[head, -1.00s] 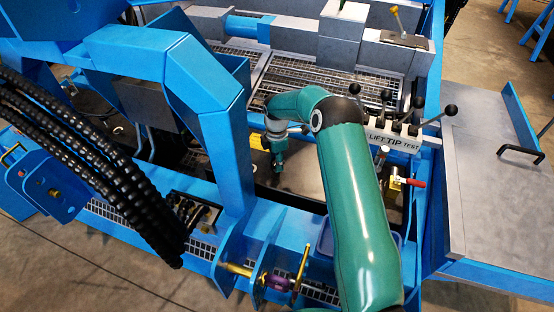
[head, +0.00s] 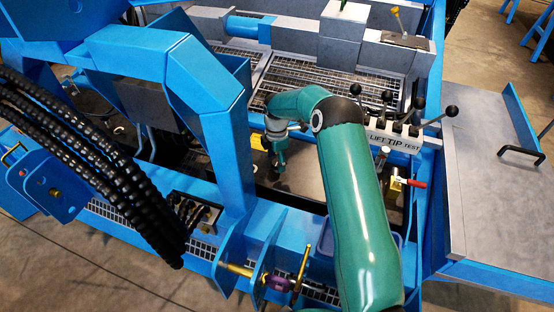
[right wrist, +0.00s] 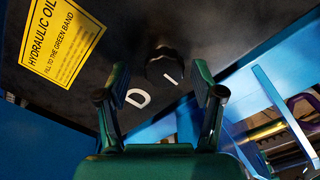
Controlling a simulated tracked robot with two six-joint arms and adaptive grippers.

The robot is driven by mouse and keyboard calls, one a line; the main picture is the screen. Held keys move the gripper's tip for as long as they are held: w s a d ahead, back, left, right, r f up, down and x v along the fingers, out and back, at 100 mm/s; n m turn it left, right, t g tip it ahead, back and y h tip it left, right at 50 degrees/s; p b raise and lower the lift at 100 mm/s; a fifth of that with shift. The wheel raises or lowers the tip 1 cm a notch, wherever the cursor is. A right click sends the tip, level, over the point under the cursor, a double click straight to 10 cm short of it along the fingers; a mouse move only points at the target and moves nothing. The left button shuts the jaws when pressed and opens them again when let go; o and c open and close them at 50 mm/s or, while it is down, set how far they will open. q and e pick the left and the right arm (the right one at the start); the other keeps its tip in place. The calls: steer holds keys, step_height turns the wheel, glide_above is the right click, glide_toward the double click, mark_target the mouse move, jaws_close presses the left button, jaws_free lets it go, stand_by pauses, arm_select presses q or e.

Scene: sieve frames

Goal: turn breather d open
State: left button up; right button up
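Breather d is a dark round knob (right wrist: 161,62) on a black surface in the right wrist view. A white letter D (right wrist: 138,98) is printed below and left of it, and a short white mark (right wrist: 170,78) shows at its lower right edge. My right gripper (right wrist: 161,80) is open, with one finger on each side of the knob in the picture. Gaps show between the fingers and the knob, and I see no grip on it. In the head view my right gripper (head: 280,167) points down over the dark plate, and the knob cannot be made out there. My left gripper is not in view.
A yellow hydraulic oil label (right wrist: 62,42) is on the black surface beside the knob. Blue frame beams (head: 226,150) and black hoses (head: 110,165) stand to the left. A lever block marked LIFT TIP TEST (head: 392,137) and a red-handled valve (head: 405,183) stand to the right.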

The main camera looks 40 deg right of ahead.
mark_target(277, 162)
steer(key=shift+s, duration=0.1)
step_height(277, 162, up, 12)
stand_by(0.6)
steer(key=shift+f, duration=0.15)
